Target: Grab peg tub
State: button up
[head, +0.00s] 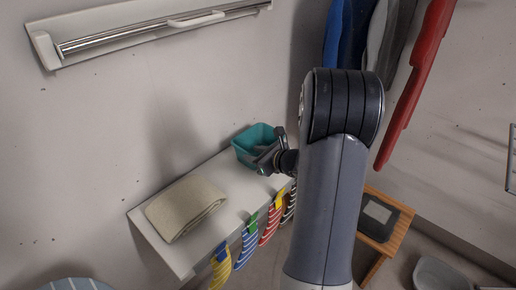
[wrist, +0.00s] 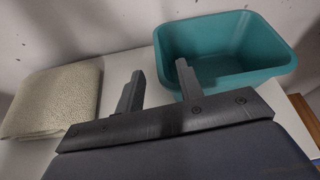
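The peg tub is a teal, open-topped tub (head: 243,152) at the far right end of the white shelf in the head view. In the wrist view the tub (wrist: 225,72) stands at the upper right, and the inside that shows looks empty. My gripper (wrist: 156,82) is open, its two dark fingers apart with nothing between them. The right finger is close to the tub's near left side; I cannot tell whether it touches. In the head view my gripper (head: 270,158) is at the tub's front right, partly covering it.
A folded beige towel (head: 186,207) lies on the white shelf (head: 228,190), left of the tub. Colourful striped items (head: 246,245) hang along the shelf's front edge. A wall rail (head: 150,34) is above. A wooden stool (head: 385,228) and a grey basin (head: 440,275) stand at the right.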

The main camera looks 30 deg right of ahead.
aim_at(244, 152)
jog(key=x, duration=0.5)
jog(key=shift+w+a+f, duration=0.1)
jog(key=shift+w+f, duration=0.05)
jog(key=shift+w, duration=0.2)
jog(key=shift+s, duration=0.1)
grip_shut()
